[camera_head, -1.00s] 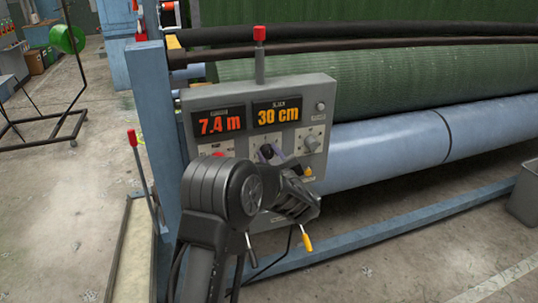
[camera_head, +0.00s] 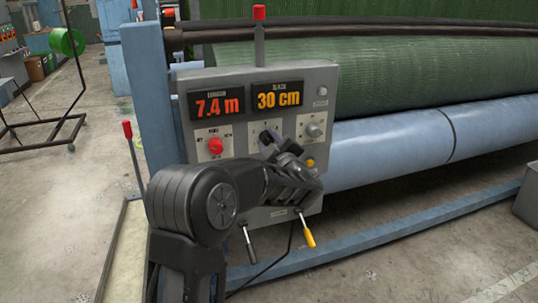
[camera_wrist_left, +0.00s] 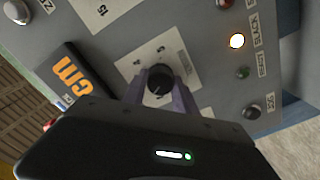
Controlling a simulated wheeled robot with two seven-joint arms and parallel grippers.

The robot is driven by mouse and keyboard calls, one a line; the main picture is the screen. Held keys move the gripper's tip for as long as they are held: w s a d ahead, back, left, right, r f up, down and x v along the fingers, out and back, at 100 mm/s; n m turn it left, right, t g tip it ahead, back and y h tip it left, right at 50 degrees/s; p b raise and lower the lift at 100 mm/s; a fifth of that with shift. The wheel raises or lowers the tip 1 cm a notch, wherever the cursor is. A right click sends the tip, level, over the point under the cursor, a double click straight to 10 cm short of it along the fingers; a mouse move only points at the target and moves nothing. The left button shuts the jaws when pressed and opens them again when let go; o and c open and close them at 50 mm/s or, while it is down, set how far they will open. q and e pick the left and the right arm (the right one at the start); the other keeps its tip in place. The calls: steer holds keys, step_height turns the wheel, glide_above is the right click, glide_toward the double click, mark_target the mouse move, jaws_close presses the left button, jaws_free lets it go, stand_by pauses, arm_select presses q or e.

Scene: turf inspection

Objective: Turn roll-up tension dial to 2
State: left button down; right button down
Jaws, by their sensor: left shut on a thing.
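A grey control panel (camera_head: 190,83) carries a black dial (camera_head: 266,136) on a pale plate below the "30 cm" display. My left gripper (camera_head: 274,145) comes in from below, its fingertips at this dial. In the left wrist view the two fingers of my left gripper (camera_wrist_left: 160,84) lie on either side of the black dial (camera_wrist_left: 160,78), shut on it. The dial's label and setting cannot be read. My right gripper is not in view.
A red button (camera_head: 215,146) sits left on the panel and a grey knob (camera_head: 313,130) right. A yellow-tipped lever (camera_head: 308,238) hangs below. A red-topped lever (camera_head: 259,30) stands above. The green turf roll (camera_head: 400,75) lies behind.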

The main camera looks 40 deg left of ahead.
arm_select(q)
steer(key=n+b, duration=0.1)
steer(key=b, duration=0.1)
steer(key=n+b, duration=0.4)
steer(key=shift+f+b, duration=0.3)
steer(key=shift+b, duration=0.05)
steer(key=shift+r+n+b, duration=0.2)
steer(key=shift+n+b, duration=0.55)
steer(key=shift+n, duration=0.15)
steer(key=c, duration=1)
jaws_free()
steer(key=v, duration=0.7)
steer(key=shift+s+d+b, duration=0.25)
steer(key=shift+d+b, duration=0.05)
steer(key=shift+d, duration=0.05)
